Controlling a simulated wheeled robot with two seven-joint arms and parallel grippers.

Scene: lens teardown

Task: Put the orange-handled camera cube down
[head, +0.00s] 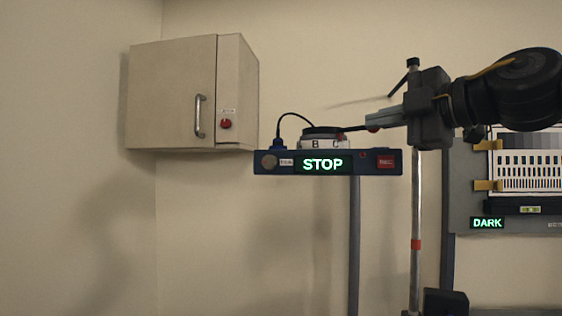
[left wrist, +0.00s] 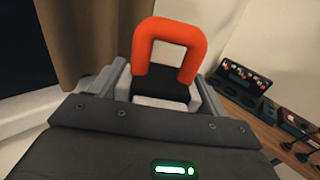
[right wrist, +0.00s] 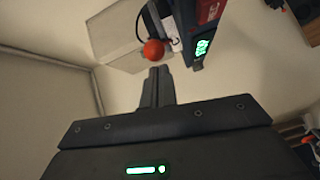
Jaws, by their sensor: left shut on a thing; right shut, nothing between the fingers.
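The camera cube shows only in the left wrist view, with its orange U-shaped handle (left wrist: 172,40) and a black and pale grey body (left wrist: 163,82). My left gripper (left wrist: 160,88) is shut on it, with a grey finger on each side of the body below the handle. What lies under the cube is hidden. The left gripper is outside the head view. My right gripper (head: 374,119) is shut and empty, pointing left. It also shows in the right wrist view (right wrist: 158,74). Its tips are close to a red ball knob (right wrist: 153,50); I cannot tell whether they touch.
A blue STOP box (head: 270,162) on a post carries a dial marked B and C (head: 316,143). A clamp stand pole (head: 416,220) and a DARK test chart panel (head: 465,190) stand right. A cabinet (head: 170,95) hangs left. A wooden shelf (left wrist: 250,125) holds dark devices.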

